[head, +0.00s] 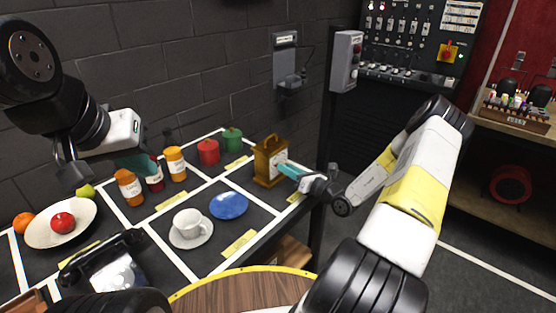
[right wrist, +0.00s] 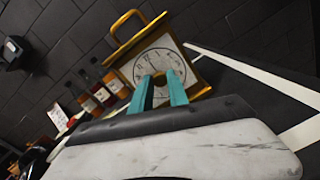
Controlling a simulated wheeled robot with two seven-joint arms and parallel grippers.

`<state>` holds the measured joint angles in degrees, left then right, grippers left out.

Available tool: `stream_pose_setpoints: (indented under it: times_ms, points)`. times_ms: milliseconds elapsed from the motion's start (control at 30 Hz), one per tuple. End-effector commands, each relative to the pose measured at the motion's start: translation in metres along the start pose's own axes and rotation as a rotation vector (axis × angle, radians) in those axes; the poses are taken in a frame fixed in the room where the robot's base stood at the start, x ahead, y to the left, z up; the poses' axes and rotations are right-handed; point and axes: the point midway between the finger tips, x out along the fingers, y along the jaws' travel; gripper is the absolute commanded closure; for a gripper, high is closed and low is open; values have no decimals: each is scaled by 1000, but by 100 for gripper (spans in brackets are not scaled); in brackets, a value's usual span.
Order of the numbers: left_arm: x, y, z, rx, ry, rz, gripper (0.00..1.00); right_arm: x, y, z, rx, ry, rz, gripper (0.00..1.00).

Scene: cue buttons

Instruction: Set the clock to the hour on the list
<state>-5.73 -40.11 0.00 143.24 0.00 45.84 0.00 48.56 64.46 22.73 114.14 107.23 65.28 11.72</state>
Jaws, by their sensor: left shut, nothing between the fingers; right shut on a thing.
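The clock (head: 267,164) is a wooden, gold-brown case with a top handle, standing upright at the right end of the dark table. Its white face shows large in the right wrist view (right wrist: 157,58). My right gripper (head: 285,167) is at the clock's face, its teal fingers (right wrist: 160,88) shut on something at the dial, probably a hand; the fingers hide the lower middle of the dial. The hour shown is too small to tell. My left gripper (head: 150,166) is shut and empty above the jars at the left. I cannot make out a list with readable hours.
A blue plate (head: 229,205), a white cup (head: 188,223), red (head: 209,152) and green (head: 232,140) canisters, and orange-capped jars (head: 129,187) stand on the table. A fruit plate (head: 62,223) is at left. A wall panel (head: 410,40) is behind.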

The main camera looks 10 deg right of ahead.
Motion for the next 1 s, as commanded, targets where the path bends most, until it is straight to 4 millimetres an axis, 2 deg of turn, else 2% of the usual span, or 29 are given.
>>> stream_pose_setpoints:
  times_ms: [200, 433, 1000]
  points:
    - [0, 0, 0, 0, 0, 0, 100, -1, 0, -1, 150, 9, -7, 100]
    - [0, 0, 0, 0, 0, 0, 100, -1, 0, -1, 249, 14, -10, 100]
    - [0, 0, 0, 0, 0, 0, 100, 0, 0, -1, 292, 16, -12, 100]
